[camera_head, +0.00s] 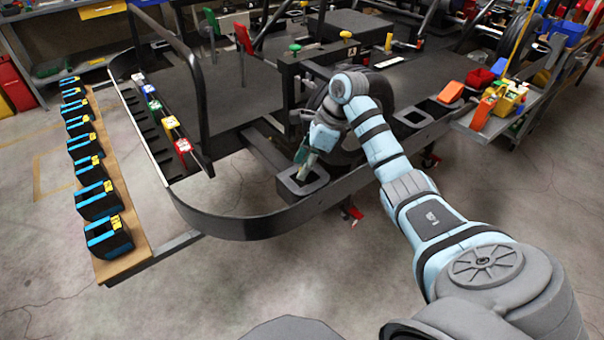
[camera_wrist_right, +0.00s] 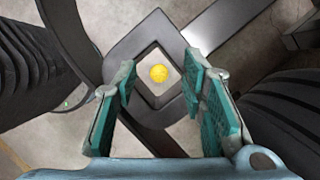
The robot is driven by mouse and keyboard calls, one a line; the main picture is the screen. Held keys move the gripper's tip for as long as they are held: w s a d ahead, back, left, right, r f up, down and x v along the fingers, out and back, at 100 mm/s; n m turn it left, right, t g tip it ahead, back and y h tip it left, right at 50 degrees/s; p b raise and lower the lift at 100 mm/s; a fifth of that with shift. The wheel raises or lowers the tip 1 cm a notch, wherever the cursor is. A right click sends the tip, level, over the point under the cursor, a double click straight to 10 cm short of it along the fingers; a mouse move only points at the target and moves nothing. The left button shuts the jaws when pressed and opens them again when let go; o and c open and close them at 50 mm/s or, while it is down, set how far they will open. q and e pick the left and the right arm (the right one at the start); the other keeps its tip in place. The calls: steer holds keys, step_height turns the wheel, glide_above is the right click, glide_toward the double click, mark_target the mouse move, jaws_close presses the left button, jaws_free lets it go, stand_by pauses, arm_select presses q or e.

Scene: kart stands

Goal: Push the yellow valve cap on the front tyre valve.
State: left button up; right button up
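A round yellow thing, which looks like the valve cap (camera_wrist_right: 159,73), shows in the right wrist view inside the square opening of a dark frame (camera_wrist_right: 128,43). That frame also shows in the head view (camera_head: 316,186), at the kart stand's front edge. My right gripper (camera_head: 303,157) points down at the frame. In the right wrist view its teal fingers (camera_wrist_right: 158,84) stand apart, one on each side of the yellow thing, with nothing between them that I can see held. The valve stem is not discernible. In the head view the yellow thing is hidden. My left gripper is not in view.
Dark ribbed tyres (camera_wrist_right: 290,108) flank the gripper in the right wrist view. A curved black bumper (camera_head: 240,224) runs round the stand's front. Several black-and-blue boxes (camera_head: 97,200) line a wooden board at left. The foreground floor is clear.

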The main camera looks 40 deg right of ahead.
steer(key=shift+a+f, duration=0.15)
steer(key=shift+f, duration=0.25)
steer(key=c, duration=0.7)
steer(key=shift+o, duration=0.2)
steer(key=shift+r, duration=0.1)
